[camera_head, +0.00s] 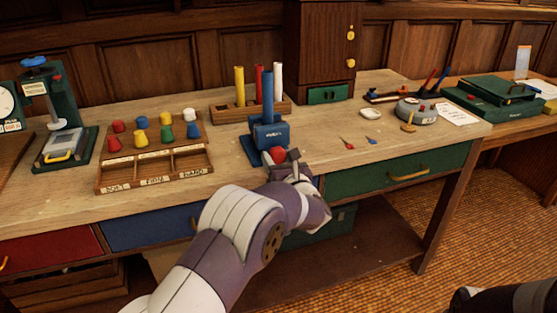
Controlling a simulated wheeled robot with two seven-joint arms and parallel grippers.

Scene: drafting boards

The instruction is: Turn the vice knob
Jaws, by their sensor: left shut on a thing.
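The blue vice (268,131) stands on the wooden bench (225,187) near its front edge, with an upright blue cylinder (267,92) in its top. The red vice knob (277,154) is on the front of the vice. My left gripper (284,162) is at the knob, with its fingers shut on it, and hides part of it. My right gripper is out of view; a dark arm part of mine shows at the lower right.
A wooden tray (103,185) with several coloured pegs stands left of the vice. Behind the vice, a rack (228,112) holds yellow, red and white cylinders. Two small darts (347,143) lie on the right. Drawers (352,180) with handles line the bench front.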

